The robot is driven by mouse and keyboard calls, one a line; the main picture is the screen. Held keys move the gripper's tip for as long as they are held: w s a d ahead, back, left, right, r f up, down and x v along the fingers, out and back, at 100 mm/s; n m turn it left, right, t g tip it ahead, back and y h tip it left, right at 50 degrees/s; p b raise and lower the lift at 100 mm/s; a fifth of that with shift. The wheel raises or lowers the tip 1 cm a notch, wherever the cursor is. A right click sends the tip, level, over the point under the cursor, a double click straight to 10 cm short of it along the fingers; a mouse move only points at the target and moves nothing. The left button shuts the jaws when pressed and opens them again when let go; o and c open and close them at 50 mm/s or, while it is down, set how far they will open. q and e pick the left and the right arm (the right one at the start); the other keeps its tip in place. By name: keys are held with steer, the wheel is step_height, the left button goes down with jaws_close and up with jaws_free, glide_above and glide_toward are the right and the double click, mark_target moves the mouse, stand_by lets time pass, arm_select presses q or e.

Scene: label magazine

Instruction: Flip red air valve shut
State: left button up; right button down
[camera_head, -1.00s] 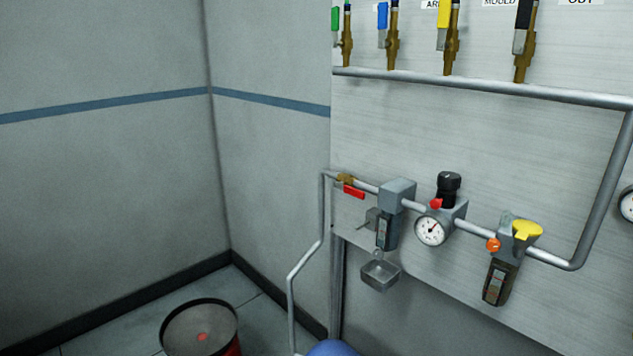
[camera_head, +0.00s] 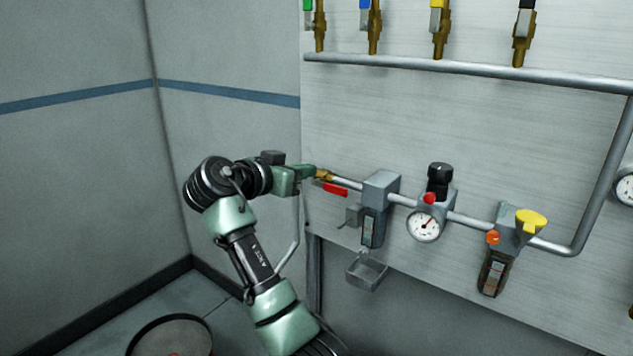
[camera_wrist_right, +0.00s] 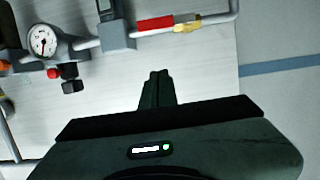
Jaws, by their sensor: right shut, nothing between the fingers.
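The red air valve handle (camera_head: 335,188) lies along the horizontal grey pipe, beside its brass body (camera_head: 323,175), at the left end of the wall panel. In the right wrist view the red handle (camera_wrist_right: 156,24) and brass body (camera_wrist_right: 187,25) show at the top, upside down. My right gripper (camera_head: 312,172) is shut and empty, its tip close to the brass body in the head view. In the right wrist view the closed fingertips (camera_wrist_right: 158,74) appear below the handle with a gap between. Contact cannot be told from the head view. My left gripper is not in view.
A small metal tray (camera_head: 366,271) hangs below. Several coloured-handle valves line the upper pipe (camera_head: 460,69). A drum (camera_head: 170,318) stands on the floor.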

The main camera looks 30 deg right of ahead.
steer(key=shift+s+d, duration=0.1)
steer(key=p, duration=0.3)
glide_above(335, 190)
steer(key=s+a, duration=0.1)
steer(key=a, duration=0.1)
step_height(335, 190, down, 2)
step_height(335, 190, down, 5)
steer(key=shift+r, duration=0.2)
steer(key=shift+f, duration=0.1)
